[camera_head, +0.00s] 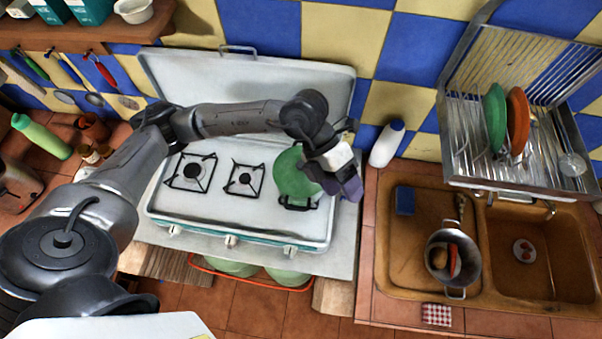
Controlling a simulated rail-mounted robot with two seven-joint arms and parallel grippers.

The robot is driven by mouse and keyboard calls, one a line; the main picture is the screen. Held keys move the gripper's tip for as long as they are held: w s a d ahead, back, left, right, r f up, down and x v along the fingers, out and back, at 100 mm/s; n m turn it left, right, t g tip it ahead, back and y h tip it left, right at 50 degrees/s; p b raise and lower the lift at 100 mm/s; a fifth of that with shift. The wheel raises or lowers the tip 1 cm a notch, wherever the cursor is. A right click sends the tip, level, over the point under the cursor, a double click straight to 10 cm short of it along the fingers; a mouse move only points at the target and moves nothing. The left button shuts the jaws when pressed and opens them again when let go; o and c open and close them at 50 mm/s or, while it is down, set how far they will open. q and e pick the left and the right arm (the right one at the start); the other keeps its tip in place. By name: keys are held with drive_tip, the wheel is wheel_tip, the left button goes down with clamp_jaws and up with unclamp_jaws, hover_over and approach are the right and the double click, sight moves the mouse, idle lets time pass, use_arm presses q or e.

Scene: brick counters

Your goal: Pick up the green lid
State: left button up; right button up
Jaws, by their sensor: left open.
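A round green lid (291,176) is at the right-hand burner of the white stove (240,213). I cannot tell whether a pot is under it. My left arm reaches across the stove from the left. My left gripper (350,188) is open at the right side of the lid and hides part of its right edge. I cannot tell whether the fingers touch the lid. My right gripper is not in view.
A white bottle (387,144) stands right of the stove. A dish rack (470,165) holds a green plate (495,118) and an orange plate (517,120). A pan (470,267) lies in the brown sink (398,270). Utensils hang beneath a shelf (90,37) at upper left.

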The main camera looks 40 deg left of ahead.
use_arm(q)
drive_tip(key=w+a+f+n+y+b, duration=0.1)
drive_tip(key=w+a+f+y, duration=0.2)
drive_tip(key=a+y, duration=0.35)
drive_tip(key=n+t+y, duration=0.1)
drive_tip(key=n+y, duration=0.1)
drive_tip(key=y, duration=0.1)
hover_over(301, 164)
wheel_tip(301, 164, down, 7)
drive_tip(key=shift+a+r, duration=0.15)
drive_tip(key=shift+f, duration=0.35)
drive_tip(key=f+p, duration=0.2)
drive_tip(key=f, duration=0.1)
drive_tip(key=shift+d+f, duration=0.2)
drive_tip(key=shift+f, duration=0.95)
drive_tip(key=shift+c, duration=0.3)
